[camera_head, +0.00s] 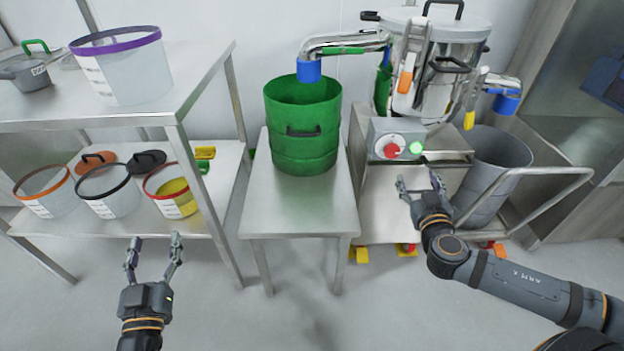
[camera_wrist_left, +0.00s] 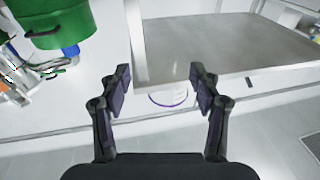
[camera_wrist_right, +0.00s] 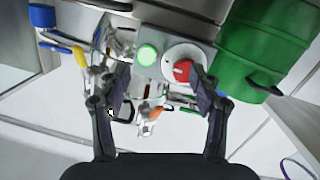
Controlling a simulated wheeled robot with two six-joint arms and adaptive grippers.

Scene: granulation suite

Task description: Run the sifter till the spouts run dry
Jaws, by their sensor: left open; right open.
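The sifter (camera_head: 436,65) stands on a steel cart at the right, its lid clamped. Its control box (camera_head: 393,139) has a red knob (camera_head: 391,147) and a lit green button (camera_head: 416,147); both also show in the right wrist view, the knob (camera_wrist_right: 183,70) and the green button (camera_wrist_right: 147,55). The left spout (camera_head: 309,71) with a blue end hangs over a green drum (camera_head: 303,125). The right spout (camera_head: 506,104) hangs above a grey bin (camera_head: 487,165). My right gripper (camera_head: 420,180) is open just in front of the control box. My left gripper (camera_head: 154,238) is open and empty before the shelf rack.
A steel rack (camera_head: 205,78) at the left holds a purple-rimmed tub (camera_head: 132,75) above and several tubs below. A low steel table (camera_head: 300,213) carries the green drum. A cart handle (camera_head: 550,172) juts out at the right. The front floor is clear.

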